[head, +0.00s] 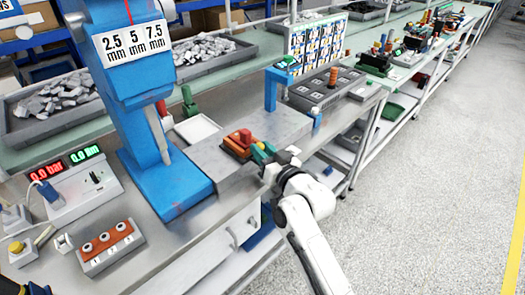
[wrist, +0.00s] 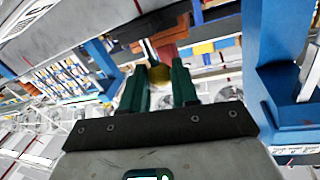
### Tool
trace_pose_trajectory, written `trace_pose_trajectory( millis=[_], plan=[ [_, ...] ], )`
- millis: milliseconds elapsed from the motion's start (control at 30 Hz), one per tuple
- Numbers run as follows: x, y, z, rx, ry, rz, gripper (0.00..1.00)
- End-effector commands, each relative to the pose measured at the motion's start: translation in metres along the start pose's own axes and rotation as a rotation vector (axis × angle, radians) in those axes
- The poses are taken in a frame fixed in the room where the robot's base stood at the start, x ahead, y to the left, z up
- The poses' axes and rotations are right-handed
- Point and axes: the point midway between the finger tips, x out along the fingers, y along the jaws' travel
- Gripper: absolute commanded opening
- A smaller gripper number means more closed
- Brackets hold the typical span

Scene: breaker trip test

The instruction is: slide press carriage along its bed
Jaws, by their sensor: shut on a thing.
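The press carriage (head: 237,145) is a small orange-brown block with a red piece on top. It sits on the grey bed (head: 276,122), right of the blue press (head: 165,180). My gripper (head: 262,152) reaches the carriage's near right side. In the wrist view its two green fingers (wrist: 163,84) are shut on a yellowish knob (wrist: 162,73) at the carriage. The reddish-brown carriage body (wrist: 166,40) shows just beyond the knob. The fingers partly hide the knob, and my wrist hides part of the bed's near edge.
A grey socket panel (head: 325,88) stands farther right. The aisle floor at right is clear.

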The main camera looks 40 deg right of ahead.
Motion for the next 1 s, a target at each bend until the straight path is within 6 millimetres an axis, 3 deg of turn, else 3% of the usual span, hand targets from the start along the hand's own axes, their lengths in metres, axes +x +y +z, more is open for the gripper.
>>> trace_pose_trajectory(
  millis=[167,200,467,767,1000],
  plan=[
    [0.0,0.0,0.001,0.0,-0.002,0.0,0.0],
    [0.0,0.0,0.001,0.0,-0.002,0.0,0.3],
    [0.0,0.0,0.001,0.001,-0.001,0.0,0.54],
    [-0.003,0.0,0.001,0.001,-0.001,0.0,0.54],
    [-0.038,0.0,0.003,0.001,-0.002,0.0,0.54]
  ],
)
